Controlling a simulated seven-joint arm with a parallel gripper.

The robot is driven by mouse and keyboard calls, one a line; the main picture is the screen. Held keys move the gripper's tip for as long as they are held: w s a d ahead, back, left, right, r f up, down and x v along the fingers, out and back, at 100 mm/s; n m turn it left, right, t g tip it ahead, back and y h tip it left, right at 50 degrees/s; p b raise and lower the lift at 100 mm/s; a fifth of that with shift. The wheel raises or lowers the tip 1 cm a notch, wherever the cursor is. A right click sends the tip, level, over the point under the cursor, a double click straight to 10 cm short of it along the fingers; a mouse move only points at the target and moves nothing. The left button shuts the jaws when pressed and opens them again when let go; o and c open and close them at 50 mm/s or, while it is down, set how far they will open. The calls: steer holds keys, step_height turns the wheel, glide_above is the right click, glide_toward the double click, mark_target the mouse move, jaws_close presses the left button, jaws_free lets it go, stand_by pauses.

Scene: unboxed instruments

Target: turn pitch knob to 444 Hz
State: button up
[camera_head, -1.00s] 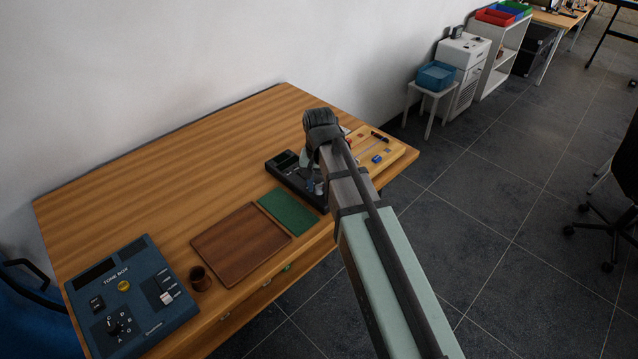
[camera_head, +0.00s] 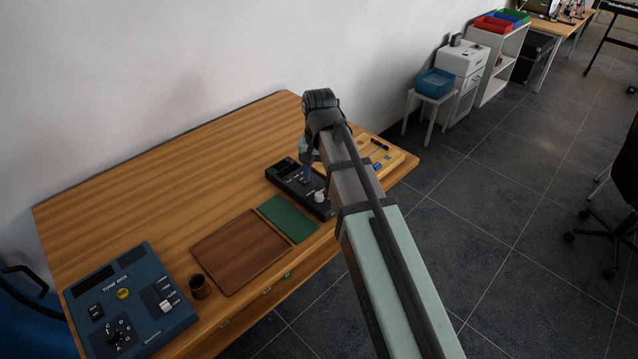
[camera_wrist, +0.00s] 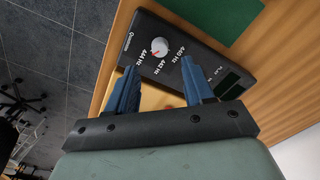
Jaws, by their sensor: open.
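The dark tuner box (camera_head: 284,176) lies on the wooden table, partly behind my arm in the head view. Its white pitch knob (camera_head: 319,196) is uncovered there. In the wrist view the knob (camera_wrist: 159,46) has a small red mark at its lower left, toward the 444 Hz label (camera_wrist: 138,62); I cannot tell whether it lines up exactly. The 442 Hz label (camera_wrist: 158,66) and 440 Hz label (camera_wrist: 178,53) also show on the box (camera_wrist: 172,28). My gripper (camera_wrist: 160,66) is open and empty, its blue fingers apart and clear of the knob.
A green mat (camera_head: 289,219) and brown tray (camera_head: 238,252) lie left of the tuner. A blue tone box (camera_head: 130,295) and brown cup (camera_head: 200,287) stand farther left. A yellow wooden board (camera_head: 395,160) is to the right. The table's back is clear.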

step_height(320, 180, up, 7)
stand_by(0.4)
steer(key=shift+d, duration=0.1)
stand_by(0.3)
steer(key=w+d+f+m+h, duration=0.1)
steer(key=d+f+m, duration=0.4)
steer(key=d+f, duration=1.55)
steer(key=s+a+f+n+g, duration=0.1)
steer(key=s+f+n+g, duration=0.1)
steer(key=s+f, duration=0.8)
steer(key=s+a+f+n+g, duration=0.15)
steer(key=s+f, duration=0.45)
steer(key=f, duration=0.7)
steer(key=s+f+n+g, duration=0.1)
steer(key=s+f, duration=0.3)
steer(key=s, duration=0.4)
steer(key=s+f+g, duration=0.1)
steer(key=s+f, duration=0.4)
steer(key=s, duration=0.4)
steer(key=s+f+n+g+y, duration=0.1)
steer(key=s+f, duration=0.4)
steer(key=s, duration=0.3)
steer(key=shift+s+a+n, duration=0.15)
steer(key=shift+a+n, duration=0.15)
steer(key=shift+n, duration=0.05)
steer(key=shift+c, duration=0.4)
